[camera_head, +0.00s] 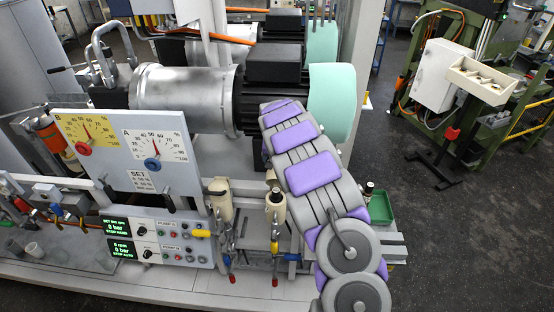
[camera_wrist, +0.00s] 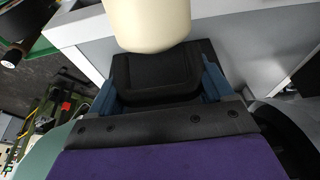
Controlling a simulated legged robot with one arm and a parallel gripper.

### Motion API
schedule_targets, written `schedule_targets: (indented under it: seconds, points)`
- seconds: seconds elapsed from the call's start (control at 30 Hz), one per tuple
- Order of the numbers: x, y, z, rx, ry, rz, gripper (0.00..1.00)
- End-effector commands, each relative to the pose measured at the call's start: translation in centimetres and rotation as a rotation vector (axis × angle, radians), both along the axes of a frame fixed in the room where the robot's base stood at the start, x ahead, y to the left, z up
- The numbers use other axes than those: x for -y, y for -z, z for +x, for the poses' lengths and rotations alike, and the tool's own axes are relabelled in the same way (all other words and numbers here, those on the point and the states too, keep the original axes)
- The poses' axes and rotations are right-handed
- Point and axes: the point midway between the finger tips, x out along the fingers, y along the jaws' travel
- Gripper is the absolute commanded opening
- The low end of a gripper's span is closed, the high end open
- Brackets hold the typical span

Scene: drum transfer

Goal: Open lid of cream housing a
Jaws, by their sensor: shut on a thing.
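Two cream housings stand side by side at the front of the machine in the head view, a left one (camera_head: 221,203) and a right one (camera_head: 275,208). I see no letter on either. A large smooth cream part (camera_wrist: 148,22) fills the top middle of the wrist view, just beyond the jaws. My gripper (camera_wrist: 158,66) has a blue finger on each side and is shut on this cream housing. The contact itself is hidden. In the head view my purple and grey arm reaches beside the right housing, and my gripper is hidden there.
A panel with gauges (camera_head: 136,148) stands left of the housings, above a control box with green displays (camera_head: 160,238). A large motor (camera_head: 270,95) lies behind. A green tray (camera_head: 378,208) sits to the right. Open dark floor (camera_head: 430,240) lies further right.

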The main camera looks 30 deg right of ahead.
Motion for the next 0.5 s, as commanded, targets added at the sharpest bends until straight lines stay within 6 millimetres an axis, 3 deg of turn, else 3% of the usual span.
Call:
schedule_targets:
  seconds: [0.5]
  points:
    - [1.0,0.7,1.5,-0.152,0.0,0.107,0.26]
